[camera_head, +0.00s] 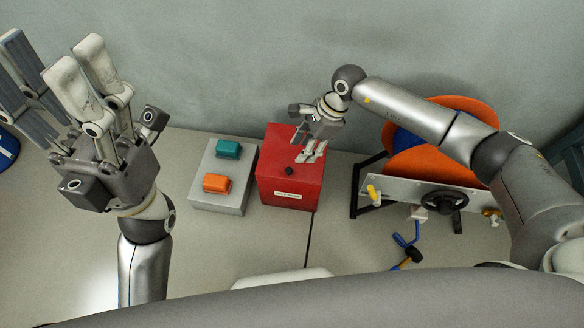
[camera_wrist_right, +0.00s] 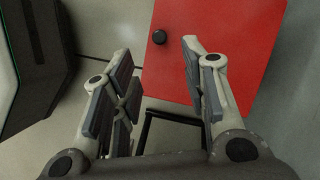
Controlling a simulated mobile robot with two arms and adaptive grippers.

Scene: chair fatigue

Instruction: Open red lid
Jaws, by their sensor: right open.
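A red box with a red lid (camera_head: 275,155) stands on the table in the middle of the head view. A small black knob (camera_head: 289,171) sits on the lid, and a label is on the front face. In the right wrist view the red lid (camera_wrist_right: 225,45) fills the upper right, with the knob (camera_wrist_right: 160,38) near its left edge. My right gripper (camera_head: 311,156) is open and empty over the lid. The knob lies ahead of the gap between its fingers (camera_wrist_right: 160,75), with no visible contact. My left gripper (camera_head: 48,62) is raised at the left, open and empty, far from the box.
A grey box (camera_head: 215,172) with a teal block (camera_head: 228,149) and an orange block (camera_head: 216,183) stands just left of the red box. A rig (camera_head: 435,190) with orange parts and a black handwheel stands to the right. A blue-handled tool (camera_head: 401,240) lies before it.

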